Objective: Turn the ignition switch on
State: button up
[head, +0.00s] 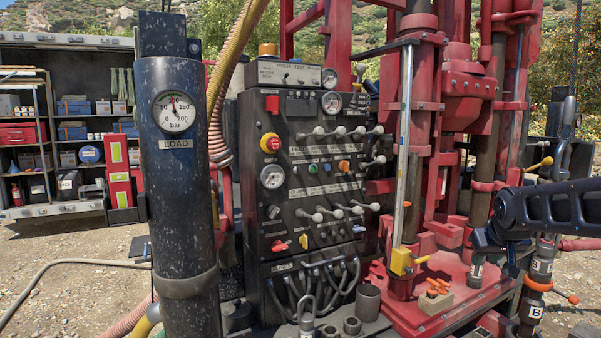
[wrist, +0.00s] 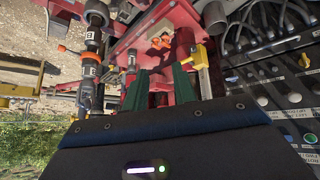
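The black control panel (head: 310,185) stands in the middle of the head view. On it are a red switch handle (head: 279,246) at lower left, a yellow knob (head: 303,241) beside it and a small dark round switch (head: 273,212) above. The labels are too small to read, so I cannot tell which one is the ignition switch. The panel also shows upside down at the right of the wrist view (wrist: 285,85). My gripper (wrist: 160,88) has its two green fingers apart with nothing held between them. It is over the red rig base, right of the panel in the head view.
A thick dark post with a load gauge (head: 176,112) stands left of the panel, close in front. A red drill mast (head: 465,80) and yellow-ended rod (head: 401,262) stand between panel and arm. Lever rows (head: 340,132) stick out from the panel. Hoses (head: 315,280) hang below.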

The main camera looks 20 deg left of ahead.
jog(key=w+a+r+n+t+y, duration=0.2)
jog(key=w+a+n+t+y, duration=0.1)
jog(key=w+a, duration=0.9)
jog(key=n+t+y, duration=0.4)
jog(key=t+y, duration=0.1)
jog(key=y, duration=0.7)
send_near(298, 171)
jog(key=shift+s+d+f, duration=0.2)
jog(key=shift+s+d, duration=0.05)
jog(key=shift+d, duration=0.3)
jog(key=shift+s+d+f, duration=0.2)
jog(key=shift+s+d, duration=0.05)
jog(key=shift+d, duration=0.3)
jog(key=shift+s+a+r, duration=0.1)
jog(key=shift+a+r, duration=0.2)
jog(key=shift+a, duration=0.05)
jog(key=x, duration=1)
jog(key=shift+a+r, duration=0.15)
jog(key=shift+r, duration=0.2)
grip_shut()
